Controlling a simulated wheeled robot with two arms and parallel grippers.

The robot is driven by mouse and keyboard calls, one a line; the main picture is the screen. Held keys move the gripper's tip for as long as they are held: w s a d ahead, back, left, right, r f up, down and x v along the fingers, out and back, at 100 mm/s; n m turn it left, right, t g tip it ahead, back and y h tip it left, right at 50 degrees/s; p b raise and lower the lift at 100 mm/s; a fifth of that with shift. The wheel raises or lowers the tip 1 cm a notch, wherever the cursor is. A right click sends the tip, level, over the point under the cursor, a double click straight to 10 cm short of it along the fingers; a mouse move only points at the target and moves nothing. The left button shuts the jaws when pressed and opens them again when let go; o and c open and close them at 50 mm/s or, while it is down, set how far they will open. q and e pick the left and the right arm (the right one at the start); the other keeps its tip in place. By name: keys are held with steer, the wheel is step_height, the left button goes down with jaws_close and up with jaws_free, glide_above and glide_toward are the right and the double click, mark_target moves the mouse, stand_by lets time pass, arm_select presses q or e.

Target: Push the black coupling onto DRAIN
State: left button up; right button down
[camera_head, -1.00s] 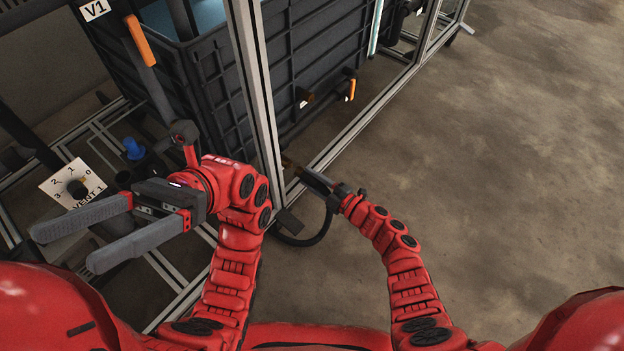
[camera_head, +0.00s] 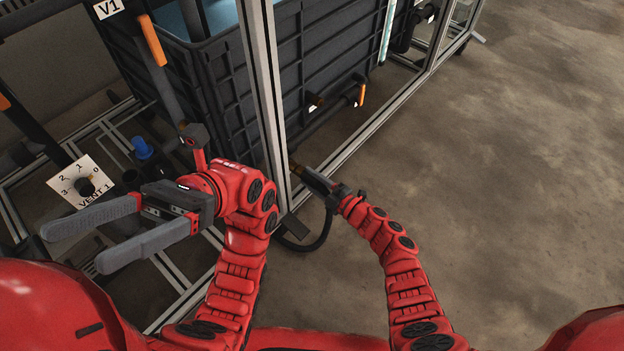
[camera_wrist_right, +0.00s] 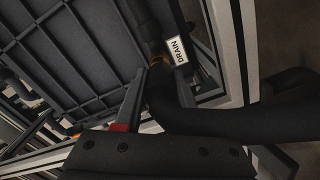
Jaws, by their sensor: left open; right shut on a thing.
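My right gripper (camera_head: 312,178) is shut on the black coupling at the end of a black hose, low by the frame's post. In the right wrist view the coupling (camera_wrist_right: 160,90) is a dark bend beside the grey finger (camera_wrist_right: 132,100). Its upper end meets or nearly meets the brass DRAIN fitting (camera_wrist_right: 155,62); I cannot tell how far it is on. The white DRAIN label (camera_wrist_right: 178,50) is just right of the fitting. Brass (camera_head: 296,168) also shows at the gripper's tip in the head view. My left gripper (camera_head: 75,248) is open and empty, pointing left.
The black hose (camera_head: 318,235) loops below my right gripper. A metal post (camera_head: 264,90) stands between my arms, before the dark ribbed tank (camera_head: 335,50). A VENT 1 dial (camera_head: 85,186) and a blue cap (camera_head: 142,148) are at left. Open floor (camera_head: 520,180) lies right.

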mark_target(318, 184)
steer(key=shift+c, duration=2.2)
jaws_free()
steer(key=shift+d, duration=0.15)
steer(key=p+v, duration=0.2)
steer(key=v, duration=0.4)
steer(key=shift+s+d, duration=0.3)
